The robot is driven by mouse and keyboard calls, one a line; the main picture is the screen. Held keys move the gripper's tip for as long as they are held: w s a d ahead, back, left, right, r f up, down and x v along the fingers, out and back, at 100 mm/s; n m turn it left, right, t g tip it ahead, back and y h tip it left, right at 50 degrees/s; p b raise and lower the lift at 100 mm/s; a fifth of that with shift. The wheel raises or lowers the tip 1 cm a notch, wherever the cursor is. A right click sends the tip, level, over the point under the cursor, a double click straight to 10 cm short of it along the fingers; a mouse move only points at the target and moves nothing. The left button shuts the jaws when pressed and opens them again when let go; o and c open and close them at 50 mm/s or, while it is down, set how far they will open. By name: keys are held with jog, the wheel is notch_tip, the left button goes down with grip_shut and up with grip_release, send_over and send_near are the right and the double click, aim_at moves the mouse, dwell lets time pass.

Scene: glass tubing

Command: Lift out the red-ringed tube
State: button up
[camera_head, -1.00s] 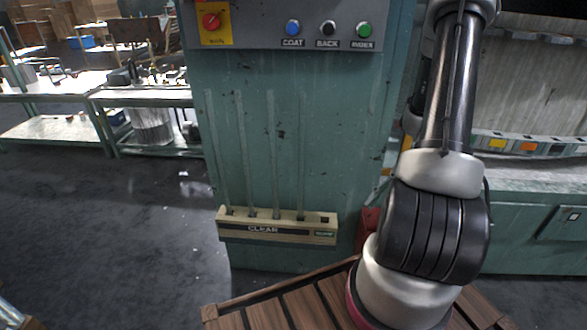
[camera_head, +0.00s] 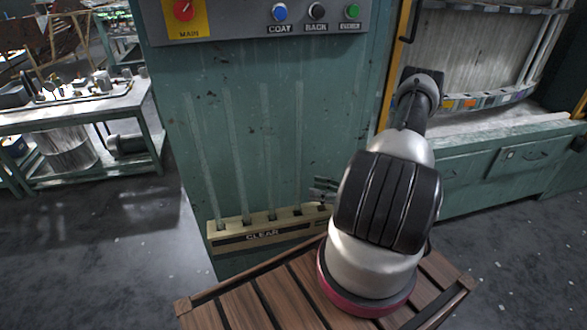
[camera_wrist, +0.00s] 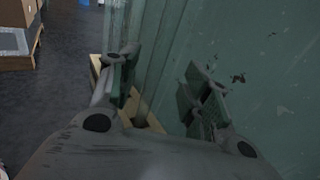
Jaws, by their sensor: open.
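Several clear glass tubes (camera_head: 231,150) stand upright in a cream rack (camera_head: 262,235) labelled CLEAR, against a green cabinet face. No red ring can be made out on any of them. My gripper (camera_head: 325,188) is in front of the cabinet, near the rack's right end and slightly above it, partly hidden by my arm. In the wrist view, my gripper's fingers (camera_wrist: 163,88) are apart with nothing seen held. Between and beyond them show faint clear tubes and part of the cream rack (camera_wrist: 152,122); how far they are from the fingers I cannot tell.
The green cabinet (camera_head: 285,120) carries a panel with a red MAIN knob (camera_head: 183,10) and labelled buttons. A hood with a pale worktop (camera_head: 470,125) stands right. A cluttered bench (camera_head: 75,105) stands at left. The floor (camera_head: 110,240) between is open.

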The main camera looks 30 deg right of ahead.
aim_at(298, 182)
jog(key=shift+r+x, duration=0.2)
jog(key=shift+x, duration=1.05)
jog(key=shift+r+x, duration=0.2)
jog(key=shift+x, duration=1.1)
jog(key=shift+r+x, duration=0.25)
jog(key=shift+x, duration=1)
grip_shut()
